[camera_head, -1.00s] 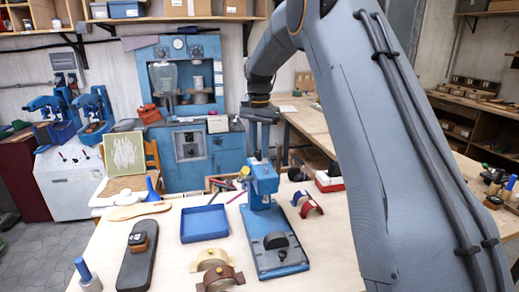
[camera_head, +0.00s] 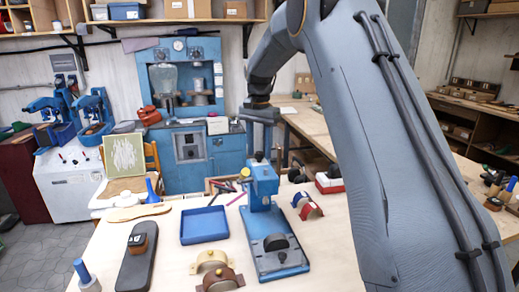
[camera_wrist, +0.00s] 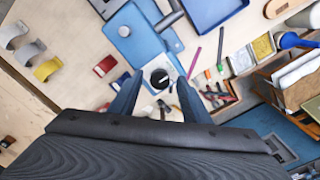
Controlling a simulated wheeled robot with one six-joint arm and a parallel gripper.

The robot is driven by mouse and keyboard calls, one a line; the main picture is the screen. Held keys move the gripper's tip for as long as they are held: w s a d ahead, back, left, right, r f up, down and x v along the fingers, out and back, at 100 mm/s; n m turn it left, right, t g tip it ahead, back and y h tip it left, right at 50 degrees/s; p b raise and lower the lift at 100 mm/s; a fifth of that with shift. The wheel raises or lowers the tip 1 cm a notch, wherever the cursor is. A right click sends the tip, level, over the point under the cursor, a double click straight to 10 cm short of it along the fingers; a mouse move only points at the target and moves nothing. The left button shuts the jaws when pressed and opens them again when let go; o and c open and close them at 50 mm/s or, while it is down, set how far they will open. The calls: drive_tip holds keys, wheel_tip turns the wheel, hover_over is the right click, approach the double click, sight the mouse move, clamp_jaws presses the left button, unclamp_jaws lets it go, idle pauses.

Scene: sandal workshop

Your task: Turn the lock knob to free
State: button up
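A blue hand press (camera_head: 262,190) stands on the pale table. A black round lock knob (camera_head: 259,156) sits on its top; in the wrist view the knob (camera_wrist: 160,77) has a pale mark and lies between my two fingers, seen from above. My gripper (camera_head: 261,146) points down over the press head. In the wrist view my gripper (camera_wrist: 155,84) is open, with a finger on each side of the knob and visible gaps. I cannot tell exactly how high the fingertips are above the knob.
A blue tray (camera_head: 204,226), a dark sandal sole (camera_head: 137,262) and arched pieces (camera_head: 219,281) lie left and front of the press. A red and blue arch (camera_head: 308,207) lies close on its right. Pens and a tool box stand behind it.

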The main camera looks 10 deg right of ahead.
sight(259, 153)
drive_tip(key=shift+r+b, duration=1.6)
drive_tip(key=shift+r, duration=2.35)
